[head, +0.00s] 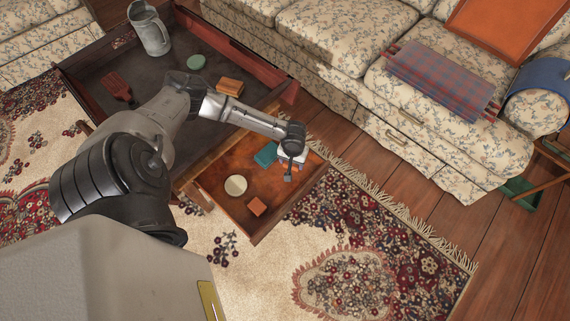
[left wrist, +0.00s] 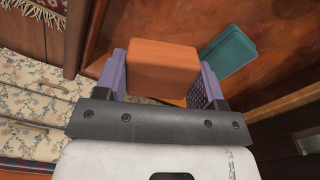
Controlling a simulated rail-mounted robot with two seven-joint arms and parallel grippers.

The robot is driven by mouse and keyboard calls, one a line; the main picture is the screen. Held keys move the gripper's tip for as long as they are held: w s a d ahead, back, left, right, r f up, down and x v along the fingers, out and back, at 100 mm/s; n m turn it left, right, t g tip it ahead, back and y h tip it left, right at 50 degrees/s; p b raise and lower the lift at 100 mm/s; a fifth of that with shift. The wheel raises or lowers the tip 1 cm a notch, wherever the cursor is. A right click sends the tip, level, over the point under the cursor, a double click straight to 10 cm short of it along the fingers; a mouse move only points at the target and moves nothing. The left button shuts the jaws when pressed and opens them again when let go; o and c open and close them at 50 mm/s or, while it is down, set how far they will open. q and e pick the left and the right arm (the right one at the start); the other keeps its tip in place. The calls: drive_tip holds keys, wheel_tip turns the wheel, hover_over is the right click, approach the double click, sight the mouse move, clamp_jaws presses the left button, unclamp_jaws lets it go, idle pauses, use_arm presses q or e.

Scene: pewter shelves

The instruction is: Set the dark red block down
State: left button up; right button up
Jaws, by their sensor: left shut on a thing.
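My left gripper (head: 289,168) reaches over the open wooden drawer (head: 216,190) at its right end. In the left wrist view, its purple fingers (left wrist: 162,82) are shut on a reddish-orange block (left wrist: 163,65), one finger on each side. This block looks more orange than dark red. The head view does not show it clearly, as the gripper and wrist hide it. A teal block (left wrist: 229,54) lies close beside it and also shows in the head view (head: 266,155). I cannot tell whether the held block touches the drawer floor. My right gripper is not in view.
The drawer also holds a round beige disc (head: 236,185) and a small orange block (head: 257,206). The table tray (head: 150,75) bears a metal pitcher (head: 150,30), a green disc (head: 196,62), an orange block (head: 230,86) and a dark red item (head: 117,86). A floral sofa (head: 345,75) stands behind.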

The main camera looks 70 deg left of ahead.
use_arm(q)
wheel_tip(320, 180, down, 9)
drive_tip(key=b, duration=0.5)
drive_tip(key=shift+r, duration=0.15)
drive_tip(key=shift+d, duration=0.1)
drive_tip(key=o, duration=0.9)
